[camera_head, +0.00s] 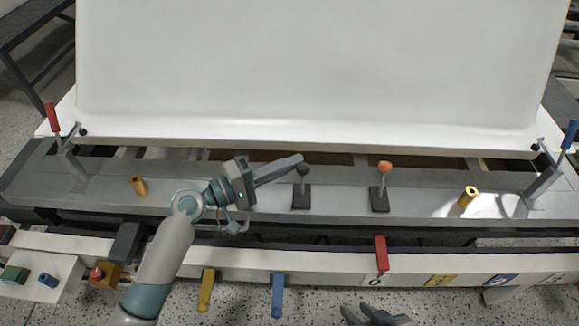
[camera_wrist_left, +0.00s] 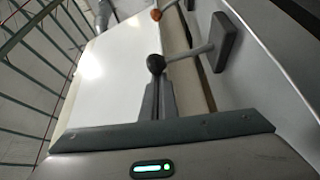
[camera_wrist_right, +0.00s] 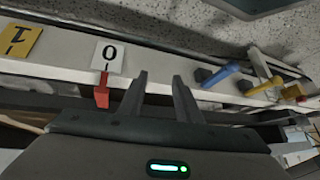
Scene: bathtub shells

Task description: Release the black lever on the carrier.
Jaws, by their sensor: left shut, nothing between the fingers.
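The black lever (camera_head: 304,171) has a round black knob on a short grey stem rising from a dark plate (camera_head: 301,200) on the grey carrier beam (camera_head: 340,205). In the left wrist view the black knob (camera_wrist_left: 156,63) is just beyond my fingertips. My left gripper (camera_head: 298,160) is shut and empty, its tips at the knob's left and far side in the head view. I cannot tell whether they touch it. My right gripper (camera_head: 375,312) is at the bottom edge; in the right wrist view its fingers (camera_wrist_right: 160,80) are apart and empty.
An orange-knobbed lever (camera_head: 384,168) stands to the right on the beam. Red (camera_head: 51,117) and blue (camera_head: 570,134) handles flank the white tub shell (camera_head: 320,70). A red lever (camera_head: 380,254), yellow lever (camera_head: 207,290) and blue lever (camera_head: 278,295) are on the front rail.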

